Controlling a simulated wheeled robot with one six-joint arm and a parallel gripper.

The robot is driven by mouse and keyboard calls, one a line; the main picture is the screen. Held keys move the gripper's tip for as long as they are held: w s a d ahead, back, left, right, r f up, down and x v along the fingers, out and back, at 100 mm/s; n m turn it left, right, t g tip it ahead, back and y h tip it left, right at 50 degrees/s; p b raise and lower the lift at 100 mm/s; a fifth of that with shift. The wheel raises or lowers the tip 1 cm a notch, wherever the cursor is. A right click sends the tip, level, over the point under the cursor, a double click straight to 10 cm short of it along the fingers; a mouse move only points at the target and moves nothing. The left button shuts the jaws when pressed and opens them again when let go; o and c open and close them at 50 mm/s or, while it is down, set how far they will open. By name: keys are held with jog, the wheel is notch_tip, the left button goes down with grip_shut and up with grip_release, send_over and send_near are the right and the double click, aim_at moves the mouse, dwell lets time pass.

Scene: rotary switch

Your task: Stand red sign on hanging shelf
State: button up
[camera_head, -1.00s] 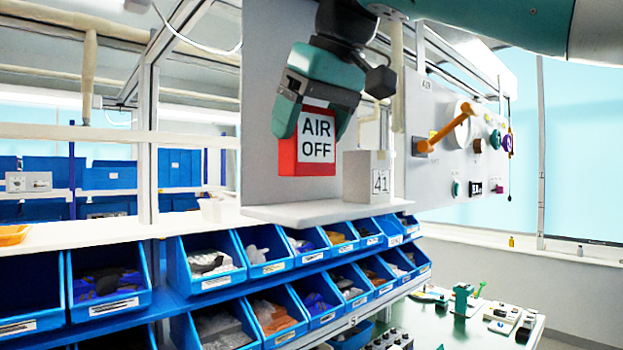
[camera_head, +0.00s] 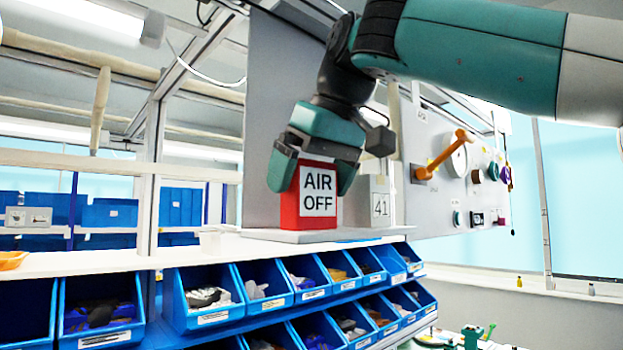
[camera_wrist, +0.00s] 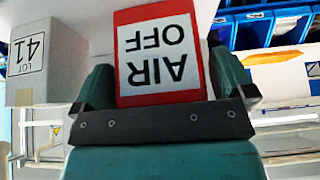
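The red sign (camera_head: 318,198), with a white "AIR OFF" label, stands upright on the hanging shelf (camera_head: 290,237), its lower edge at the shelf surface. My gripper (camera_head: 312,180) comes from above with one finger on each side of the sign's upper part. In the wrist view the sign (camera_wrist: 160,55) appears upside down between the two fingers (camera_wrist: 160,85). The left finger lies close to the sign's edge, and a narrow gap seems to show at the right finger, so I cannot tell whether both press on it.
A white box marked 41 (camera_head: 380,208) stands on the shelf just right of the sign. A grey panel (camera_head: 262,130) rises behind. A board with an orange lever (camera_head: 440,157) is farther right. Blue bins (camera_head: 205,298) sit below the shelf.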

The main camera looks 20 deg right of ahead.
jog(key=shift+r, duration=0.1)
jog(key=shift+s+r+p, duration=0.1)
jog(key=shift+r+p, duration=0.3)
jog(key=shift+p, duration=0.1)
jog(key=p+v, duration=0.6)
jog(key=v, duration=0.5)
jog(key=shift+p, duration=0.3)
jog(key=shift+s+d+r, duration=0.1)
